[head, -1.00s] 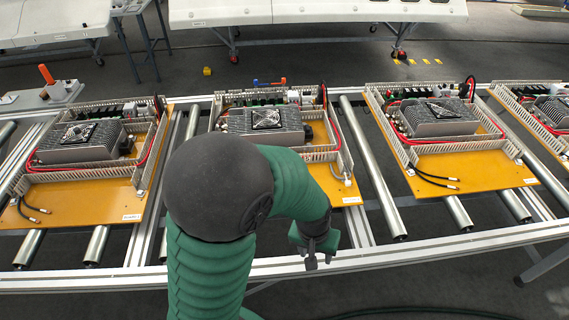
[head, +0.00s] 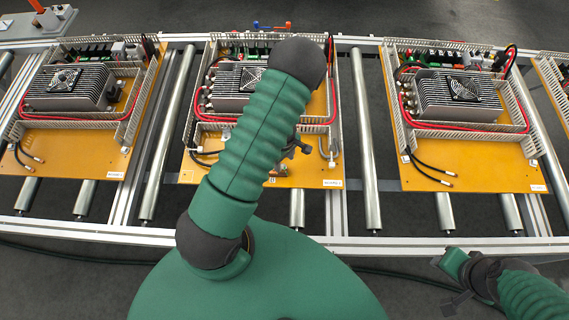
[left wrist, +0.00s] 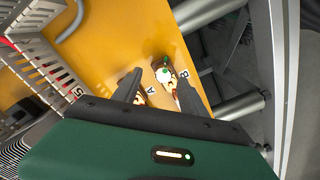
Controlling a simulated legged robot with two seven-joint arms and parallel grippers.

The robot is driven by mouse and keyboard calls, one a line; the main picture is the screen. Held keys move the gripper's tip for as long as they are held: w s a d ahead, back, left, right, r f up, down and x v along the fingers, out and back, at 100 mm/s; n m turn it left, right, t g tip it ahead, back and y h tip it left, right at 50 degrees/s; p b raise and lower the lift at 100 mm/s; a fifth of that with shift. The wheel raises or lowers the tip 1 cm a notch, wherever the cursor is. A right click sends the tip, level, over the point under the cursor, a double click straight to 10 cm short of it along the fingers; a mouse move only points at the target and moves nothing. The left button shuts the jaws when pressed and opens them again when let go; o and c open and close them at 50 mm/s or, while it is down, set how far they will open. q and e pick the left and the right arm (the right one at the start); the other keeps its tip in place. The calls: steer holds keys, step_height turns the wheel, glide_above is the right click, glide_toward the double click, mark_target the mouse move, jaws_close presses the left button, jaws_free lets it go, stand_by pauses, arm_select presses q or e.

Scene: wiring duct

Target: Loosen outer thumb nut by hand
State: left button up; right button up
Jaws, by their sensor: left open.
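My left gripper (head: 299,146) is over the front right part of the middle yellow panel (head: 225,172). In the left wrist view its two dark fingers (left wrist: 160,78) are apart, with nothing held between them. Just beyond the fingertips are two small terminal posts on the panel, marked A and B. The post by B (left wrist: 165,74) shows a white and green top and lies close to the right finger. The post by A (left wrist: 140,98) is partly hidden by the left finger. I cannot tell the thumb nuts apart. My right gripper (head: 452,302) is low at the right, its jaws unclear.
The panel's finned power unit (head: 230,85) and slotted grey ducts (head: 334,100) stand behind the gripper. Similar panels (head: 478,175) lie left and right on the roller conveyor (head: 370,190). A grey cable loop (left wrist: 70,24) is near the gripper.

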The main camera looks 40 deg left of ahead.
mark_target(283, 167)
arm_select(q)
steer(key=shift+s+f, duration=0.25)
steer(key=shift+f, duration=0.35)
steer(key=shift+s+f, duration=0.25)
steer(key=shift+f, duration=0.65)
steer(key=shift+w+f, duration=0.35)
steer(key=shift+w, duration=0.05)
steer(key=shift+s+r, duration=0.15)
steer(key=shift+s, duration=0.05)
steer(key=c, duration=0.7)
jaws_close()
steer(key=shift+c, duration=0.4)
jaws_free()
jaws_close()
arm_select(e)
steer(key=shift+s+r, duration=0.15)
steer(key=shift+s, duration=0.4)
